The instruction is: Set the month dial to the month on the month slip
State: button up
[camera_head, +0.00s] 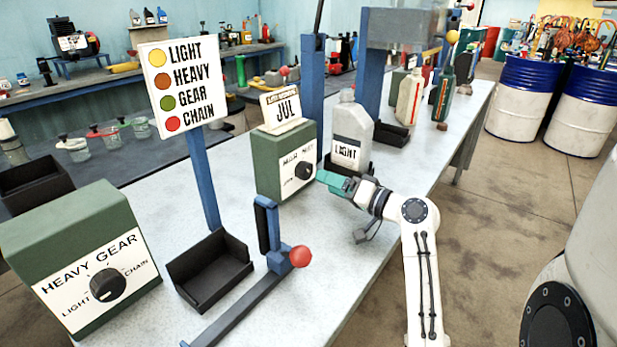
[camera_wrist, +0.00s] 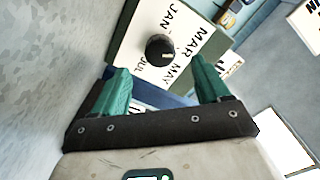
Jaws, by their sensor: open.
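The month dial is a black knob (camera_wrist: 159,50) on the white face of a green box (camera_head: 262,165). In the wrist view its face reads JAN, MAR, MAY and JUL around the knob. The knob's pale mark faces right in that view, toward the MAR and MAY side; I cannot tell exactly which. The month slip (camera_head: 286,108) on top of the box reads JUL. My gripper (camera_head: 325,178) is open in front of the box's face. In the wrist view its green fingers (camera_wrist: 160,72) are spread wide, with the knob ahead between them, apparently untouched.
A LIGHT jug (camera_head: 349,135) stands close behind my gripper. A second green box (camera_head: 75,240) with an oil dial is at the left. A black tray (camera_head: 210,270), a lever with a red ball (camera_head: 300,256) and a colour sign (camera_head: 180,85) stand nearer.

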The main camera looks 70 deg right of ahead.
aim_at(308, 174)
jog(key=shift+x, duration=3.2)
jog(key=shift+c, duration=0.4)
jog(key=c, duration=1)
jog(key=shift+o, duration=0.2)
jog(key=shift+p, duration=0.5)
